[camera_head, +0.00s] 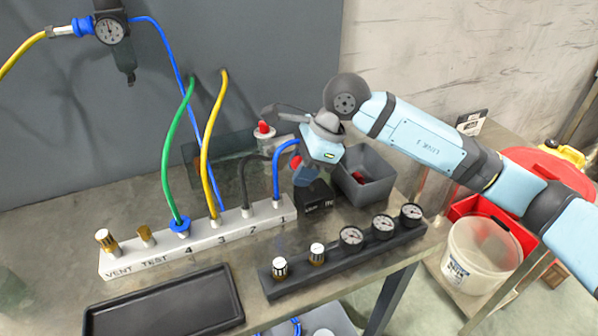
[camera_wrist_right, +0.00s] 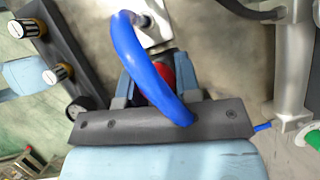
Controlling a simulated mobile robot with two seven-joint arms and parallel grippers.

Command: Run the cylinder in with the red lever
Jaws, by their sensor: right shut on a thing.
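My right gripper (camera_head: 302,172) reaches down from the right over a small black box (camera_head: 313,199) at the right end of the white manifold. In the right wrist view its fingers (camera_wrist_right: 160,92) are shut on a red part (camera_wrist_right: 160,72), which I take as the red lever. A blue hose crosses in front and hides much of it. The red also shows at the fingertips in the head view (camera_head: 296,162). Behind the manifold, a red knob (camera_head: 264,129) stands upright near a see-through panel. I cannot clearly make out the cylinder. My left gripper is not in view.
The white manifold (camera_head: 150,258) carries green, yellow, black and blue hoses (camera_head: 278,172). A black gauge block (camera_head: 335,262) lies in front, with an empty black tray (camera_head: 165,305) to its left. A grey bin (camera_head: 373,170) stands close right of the gripper.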

